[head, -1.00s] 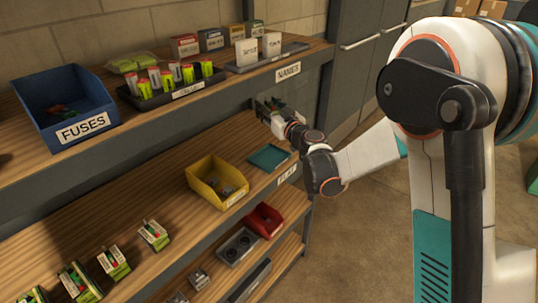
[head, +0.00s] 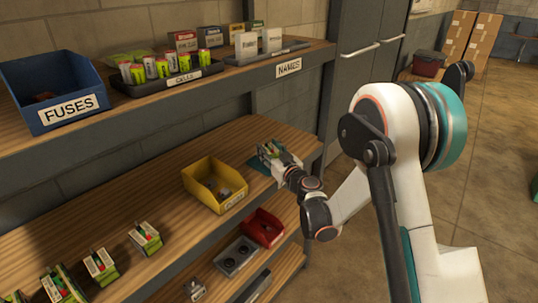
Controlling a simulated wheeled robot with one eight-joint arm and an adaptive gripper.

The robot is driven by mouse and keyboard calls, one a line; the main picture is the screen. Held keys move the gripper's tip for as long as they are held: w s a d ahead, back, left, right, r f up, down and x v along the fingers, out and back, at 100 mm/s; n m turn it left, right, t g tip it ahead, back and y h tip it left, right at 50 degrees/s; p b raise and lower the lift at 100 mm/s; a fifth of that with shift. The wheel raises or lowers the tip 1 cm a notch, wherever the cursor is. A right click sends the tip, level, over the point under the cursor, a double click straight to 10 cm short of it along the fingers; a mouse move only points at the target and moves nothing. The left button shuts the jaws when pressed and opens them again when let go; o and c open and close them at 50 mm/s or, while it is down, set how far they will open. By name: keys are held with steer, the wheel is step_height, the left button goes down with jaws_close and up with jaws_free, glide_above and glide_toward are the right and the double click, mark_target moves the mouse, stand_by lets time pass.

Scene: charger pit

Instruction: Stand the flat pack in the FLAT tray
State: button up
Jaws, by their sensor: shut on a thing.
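A small white-and-green pack (head: 266,149) is in my gripper (head: 274,155) at the right end of the middle shelf. My gripper is shut on it. The pack is over the teal tray (head: 257,165), of which only an edge shows. My gripper and the pack hide the rest of the tray and its label. I cannot tell whether the pack touches the tray floor.
A yellow bin (head: 233,202) stands left of the tray. Several similar packs, one of them here (head: 146,236), stand at the lower left. Above are the blue FUSES bin (head: 66,118), the cells tray (head: 190,82) and the NAMES tray (head: 290,50). A red bin (head: 263,226) sits below.

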steer(key=shift+f, duration=0.25)
steer(key=o, duration=1.4)
steer(key=shift+c, duration=0.2)
